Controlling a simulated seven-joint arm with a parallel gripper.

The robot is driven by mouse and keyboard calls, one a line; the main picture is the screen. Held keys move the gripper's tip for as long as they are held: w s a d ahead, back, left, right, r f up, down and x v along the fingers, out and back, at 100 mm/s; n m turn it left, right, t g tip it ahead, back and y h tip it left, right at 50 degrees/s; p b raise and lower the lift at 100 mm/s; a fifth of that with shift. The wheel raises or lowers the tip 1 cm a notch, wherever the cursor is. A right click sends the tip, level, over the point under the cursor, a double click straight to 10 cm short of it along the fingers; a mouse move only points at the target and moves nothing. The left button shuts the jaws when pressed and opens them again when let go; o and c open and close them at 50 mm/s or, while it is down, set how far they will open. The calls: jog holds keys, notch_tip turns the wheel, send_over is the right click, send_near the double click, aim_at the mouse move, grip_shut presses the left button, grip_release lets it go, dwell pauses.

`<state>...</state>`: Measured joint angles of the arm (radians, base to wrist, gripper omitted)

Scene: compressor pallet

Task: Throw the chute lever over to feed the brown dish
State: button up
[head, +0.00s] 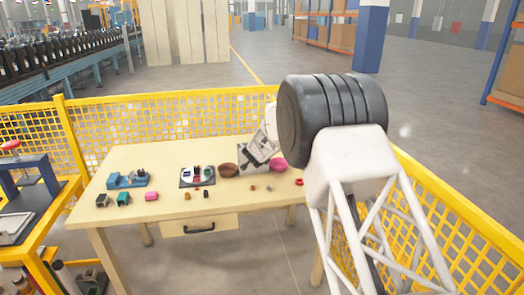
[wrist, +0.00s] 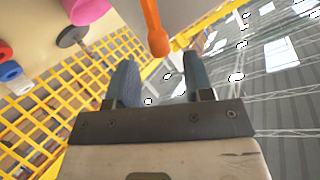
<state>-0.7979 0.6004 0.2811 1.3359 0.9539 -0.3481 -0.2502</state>
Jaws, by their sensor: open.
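In the wrist view an orange lever (wrist: 152,25) with a rounded end reaches down from the top edge, beside a grey surface. My gripper (wrist: 159,62) is open, its two dark fingers apart. The lever's end shows between and beyond the fingertips; I cannot tell whether it touches either finger. In the head view the brown dish (head: 228,171) sits on the table, left of a pink dish (head: 278,165). A grey-white part stands between and behind them. My arm hides much of that area; the lever and fingers cannot be made out there.
The wooden table (head: 130,220) bears a black-and-white tray (head: 186,184), a blue fixture (head: 127,180) and several small coloured parts. Yellow mesh fencing (head: 190,117) runs behind and right of it.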

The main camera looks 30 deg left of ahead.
jog(key=shift+v, duration=2.6)
jog(key=s+d+r+n+g, duration=0.1)
jog(key=s+d+r, duration=0.1)
jog(key=d+r, duration=0.65)
jog(key=s+d+r+g, duration=0.1)
jog(key=d+r, duration=0.2)
jog(key=d, duration=1.1)
jog(key=s+d+r+n+g, duration=0.1)
jog(key=s+d+r, duration=0.1)
jog(key=d+r, duration=0.65)
jog(key=s+d+g+h, duration=0.1)
jog(key=s+d, duration=0.5)
jog(key=d, duration=0.5)
jog(key=s+d+g+h, duration=0.1)
jog(key=s+d, duration=0.6)
jog(key=d, duration=0.5)
jog(key=s+d+f+g+h, duration=0.1)
jog(key=s+d, duration=0.7)
jog(key=s, duration=0.3)
jog(key=s+d+f+m+g+h, duration=0.1)
jog(key=s+d+f+h, duration=0.1)
jog(key=s+d, duration=0.6)
jog(key=s+d+f+g+h, duration=0.1)
jog(key=s+d+f+g, duration=0.1)
jog(key=s+d, duration=0.6)
jog(key=s, duration=0.6)
jog(key=shift+m, duration=0.3)
